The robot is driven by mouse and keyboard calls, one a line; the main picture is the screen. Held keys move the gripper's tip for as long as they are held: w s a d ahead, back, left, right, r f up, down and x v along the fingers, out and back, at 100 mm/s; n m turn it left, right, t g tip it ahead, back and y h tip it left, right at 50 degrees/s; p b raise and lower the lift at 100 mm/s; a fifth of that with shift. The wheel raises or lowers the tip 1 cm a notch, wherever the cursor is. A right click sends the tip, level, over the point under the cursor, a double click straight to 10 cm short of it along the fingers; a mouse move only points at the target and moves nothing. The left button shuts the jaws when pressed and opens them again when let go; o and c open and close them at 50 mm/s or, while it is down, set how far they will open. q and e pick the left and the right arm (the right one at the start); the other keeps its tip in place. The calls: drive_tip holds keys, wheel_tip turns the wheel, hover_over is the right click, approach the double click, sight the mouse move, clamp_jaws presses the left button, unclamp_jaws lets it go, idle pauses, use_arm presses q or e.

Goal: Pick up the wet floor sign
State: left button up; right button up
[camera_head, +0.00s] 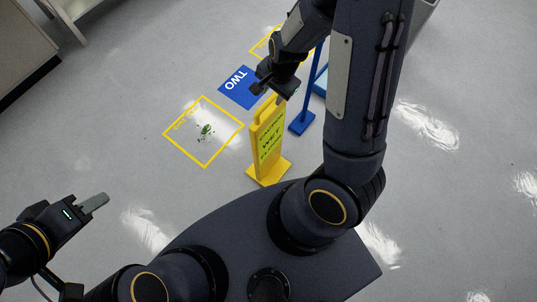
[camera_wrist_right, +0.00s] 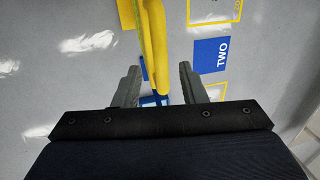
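The yellow wet floor sign (camera_head: 267,145) stands upright on the floor on its flat yellow base, in front of my body. My right gripper (camera_head: 276,88) is at the top of the sign. In the right wrist view the sign's yellow upper part (camera_wrist_right: 155,45) passes between the two fingers of my right gripper (camera_wrist_right: 157,84), with a gap on each side. The right gripper is open. My left gripper (camera_head: 98,203) is away at the lower left, with nothing visible in it; its finger gap cannot be made out.
A blue stand (camera_head: 302,122) with a pole is just right of the sign. A yellow floor square (camera_head: 237,126) surrounds a green patch (camera_head: 206,131). A blue floor marking reading TWO (camera_head: 240,87) lies behind. A cabinet (camera_head: 22,50) is at the upper left. Floor at left is clear.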

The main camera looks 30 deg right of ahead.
sight(269, 100)
drive_tip(key=f, duration=0.1)
drive_tip(key=f+b, duration=0.1)
drive_tip(key=f, duration=0.1)
drive_tip(key=f+b, duration=0.1)
drive_tip(key=f, duration=0.1)
drive_tip(key=shift+w+a, duration=0.4)
clamp_jaws()
drive_tip(key=shift+r, duration=0.1)
idle(0.8)
